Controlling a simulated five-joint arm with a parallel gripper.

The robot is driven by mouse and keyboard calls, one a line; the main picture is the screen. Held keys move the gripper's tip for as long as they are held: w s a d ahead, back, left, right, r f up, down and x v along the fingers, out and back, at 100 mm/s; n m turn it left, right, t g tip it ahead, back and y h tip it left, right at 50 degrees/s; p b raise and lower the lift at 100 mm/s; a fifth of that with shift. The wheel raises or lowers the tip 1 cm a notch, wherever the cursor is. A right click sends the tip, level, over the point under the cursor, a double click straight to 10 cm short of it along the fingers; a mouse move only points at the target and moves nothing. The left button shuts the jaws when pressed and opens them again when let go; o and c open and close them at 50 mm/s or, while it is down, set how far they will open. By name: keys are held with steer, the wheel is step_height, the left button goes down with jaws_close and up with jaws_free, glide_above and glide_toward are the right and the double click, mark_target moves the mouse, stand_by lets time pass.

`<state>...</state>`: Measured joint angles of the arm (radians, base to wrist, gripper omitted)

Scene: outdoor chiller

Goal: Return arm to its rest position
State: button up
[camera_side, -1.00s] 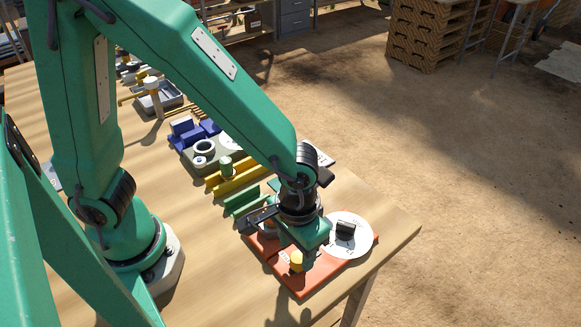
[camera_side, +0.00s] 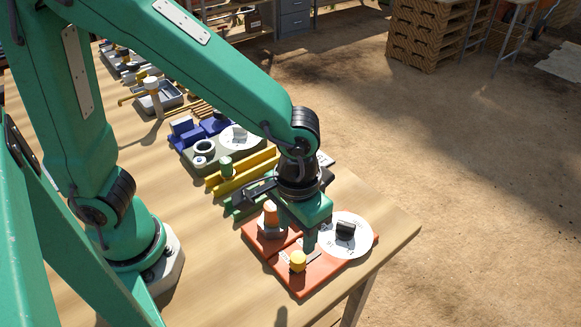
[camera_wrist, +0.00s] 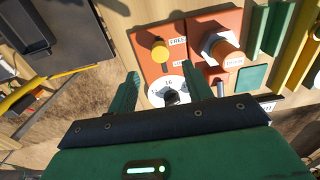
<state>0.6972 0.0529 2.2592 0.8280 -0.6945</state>
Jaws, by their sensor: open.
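My gripper (camera_side: 311,240) hangs above the orange panel (camera_side: 297,282) near the table's right corner. In the wrist view its two green fingers (camera_wrist: 161,88) are apart, with nothing held between them. The panel carries a yellow button (camera_side: 298,261), an orange knob (camera_side: 270,213) and a white dial (camera_side: 362,233) with a black knob (camera_side: 345,229). In the wrist view, the yellow button (camera_wrist: 159,50) and orange knob (camera_wrist: 222,50) lie beyond the fingers. The dial (camera_wrist: 157,99) shows partly between them.
Green and yellow rails (camera_side: 245,176) lie behind the panel. A grey unit with a second white dial (camera_side: 238,138) and blue blocks (camera_side: 190,132) stands farther back. A grey tray (camera_side: 165,98) sits near the far end. The front of the tabletop (camera_side: 220,285) is clear.

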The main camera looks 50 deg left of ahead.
steer(key=s+a+r+t, duration=0.1)
steer(key=a+r+t, duration=0.1)
steer(key=a+r, duration=0.4)
steer(key=s+a+r+t, duration=0.1)
steer(key=a+r+t, duration=0.2)
steer(key=a+r, duration=0.4)
steer(key=a, duration=0.7)
steer(key=shift+a+t, duration=0.2)
steer(key=shift+t, duration=0.1)
steer(key=shift+c, duration=0.2)
